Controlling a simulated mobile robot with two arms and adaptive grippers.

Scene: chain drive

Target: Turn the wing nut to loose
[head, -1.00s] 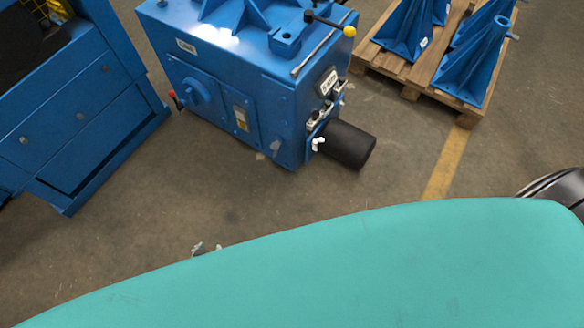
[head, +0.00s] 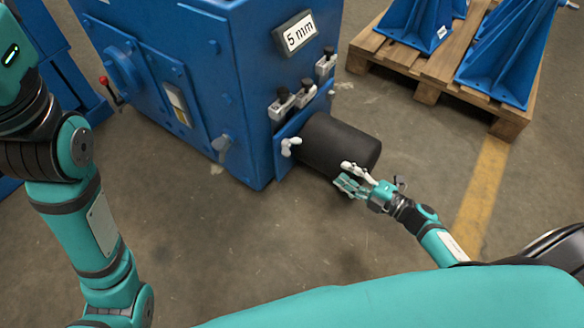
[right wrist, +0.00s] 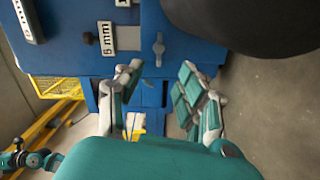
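The pale wing nut (head: 290,146) sits on the front of a blue machine (head: 190,60), at a small blue plate left of a thick black cylinder (head: 340,146). In the right wrist view a grey wing nut (right wrist: 159,48) shows on a blue face, just beyond the fingertips. My right gripper (head: 344,175) is open and empty, to the right of and below the wing nut in the head view, near the cylinder's lower end. Its spread fingers also show in the right wrist view (right wrist: 160,70). My left arm stands at the left of the head view; its gripper is out of view.
A wooden pallet (head: 428,72) with blue brackets stands at the upper right. The floor in front is clear.

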